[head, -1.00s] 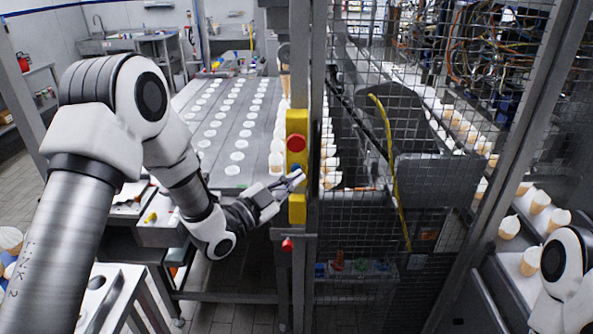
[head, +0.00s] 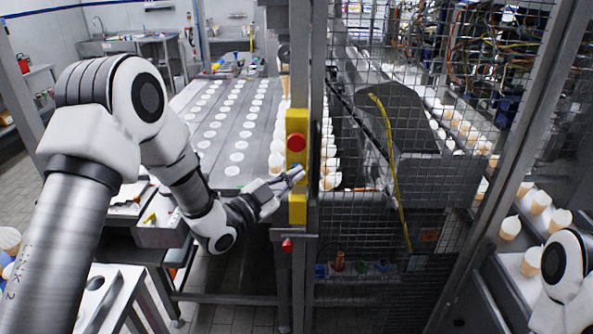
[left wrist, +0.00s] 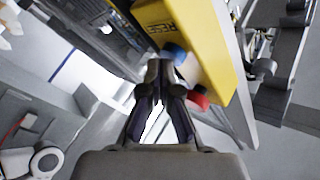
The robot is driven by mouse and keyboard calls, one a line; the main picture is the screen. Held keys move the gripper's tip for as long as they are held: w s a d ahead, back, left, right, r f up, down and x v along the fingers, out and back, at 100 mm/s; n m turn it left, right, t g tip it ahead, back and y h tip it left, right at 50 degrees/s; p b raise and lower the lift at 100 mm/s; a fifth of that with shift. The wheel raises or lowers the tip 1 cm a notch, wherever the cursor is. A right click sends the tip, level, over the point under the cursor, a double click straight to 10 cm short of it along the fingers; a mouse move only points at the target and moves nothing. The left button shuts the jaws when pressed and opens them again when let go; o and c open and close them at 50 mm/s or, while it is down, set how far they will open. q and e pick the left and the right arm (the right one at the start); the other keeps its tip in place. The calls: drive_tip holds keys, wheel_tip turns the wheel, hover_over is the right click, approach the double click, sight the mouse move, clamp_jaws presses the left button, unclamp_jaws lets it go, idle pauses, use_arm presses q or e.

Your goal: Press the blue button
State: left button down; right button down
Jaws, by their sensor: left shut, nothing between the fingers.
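The blue button (left wrist: 175,52) sits on a yellow control box (left wrist: 190,28) in the left wrist view, near a red button (left wrist: 198,98). My left gripper (left wrist: 160,66) is shut and empty, its fingertips right beside the blue button. I cannot tell whether they touch it. In the head view the yellow box (head: 297,127) is fixed to a grey post, with a red button (head: 297,142) on its upper part. My left gripper (head: 299,175) is at the box below that red button and largely hides the blue button there. My right gripper is out of view.
A wire mesh fence (head: 375,225) encloses machinery right of the post. A conveyor (head: 245,140) with rows of white discs runs behind my left gripper. Another small red knob (head: 287,245) is lower on the post. Cones stand along a conveyor at the right.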

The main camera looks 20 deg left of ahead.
use_arm(q)
drive_tip(key=shift+w, duration=0.2)
drive_tip(key=shift+s, duration=0.1)
idle(0.4)
drive_tip(key=shift+s+d+b, duration=0.2)
drive_tip(key=shift+s+b, duration=0.2)
drive_tip(key=shift+s, duration=0.35)
drive_tip(key=s, duration=0.2)
drive_tip(key=s+d+b, duration=0.1)
drive_tip(key=s, duration=0.1)
drive_tip(key=shift+s+d, duration=0.2)
drive_tip(key=shift+s, duration=0.2)
